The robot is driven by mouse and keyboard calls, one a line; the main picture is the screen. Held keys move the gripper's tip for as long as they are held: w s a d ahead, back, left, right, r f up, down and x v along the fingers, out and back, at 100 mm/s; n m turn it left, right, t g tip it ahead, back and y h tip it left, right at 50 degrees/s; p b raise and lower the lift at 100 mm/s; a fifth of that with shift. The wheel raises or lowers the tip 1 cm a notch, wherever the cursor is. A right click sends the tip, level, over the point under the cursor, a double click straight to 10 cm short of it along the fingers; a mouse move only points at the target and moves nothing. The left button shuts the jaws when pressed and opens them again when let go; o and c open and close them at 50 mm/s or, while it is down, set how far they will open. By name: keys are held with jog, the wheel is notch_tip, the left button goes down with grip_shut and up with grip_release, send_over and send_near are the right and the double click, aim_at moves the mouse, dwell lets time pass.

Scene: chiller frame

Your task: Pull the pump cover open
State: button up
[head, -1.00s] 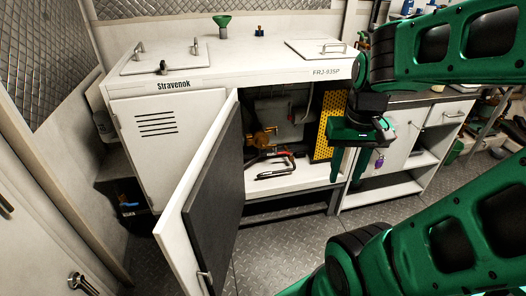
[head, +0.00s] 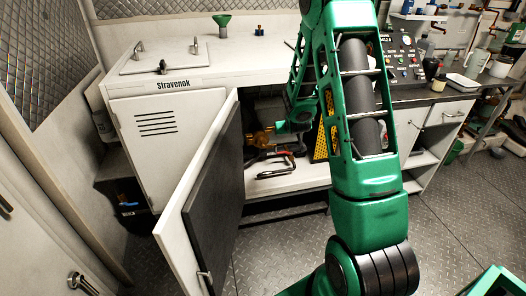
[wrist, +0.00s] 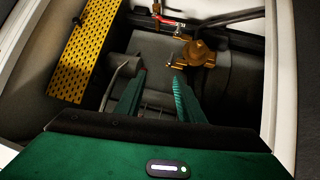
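A yellow perforated panel (head: 321,141), apparently the pump cover, stands at a slant inside the open cabinet, partly hidden behind my arm. In the wrist view the yellow panel (wrist: 86,50) is at the upper left, to the left of my fingers. A brass valve fitting (wrist: 197,53) is just right of the fingertips; it also shows in the head view (head: 262,138). My gripper (wrist: 159,77) reaches into the cabinet with its two green fingers apart and nothing visibly held. A grey curved bar (wrist: 121,76) lies beside the left finger; I cannot tell if they touch.
The white cabinet door (head: 192,215) with dark lining is swung open, left of my arm. A red-handled tool (head: 271,164) lies on the cabinet floor. The cabinet's side walls and top edge bound the opening. A counter with a control panel (head: 400,57) stands right.

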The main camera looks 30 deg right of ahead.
jog(key=w+f+t, duration=0.2)
jog(key=w+f, duration=0.2)
jog(key=f, duration=0.1)
jog(key=t, duration=0.6)
send_near(263, 147)
jog(key=shift+n, duration=0.4)
jog(key=x, duration=0.8)
jog(key=shift+w+d, duration=0.2)
jog(key=shift+w, duration=0.1)
jog(key=shift+c, duration=0.3)
jog(key=shift+d, duration=0.1)
grip_shut()
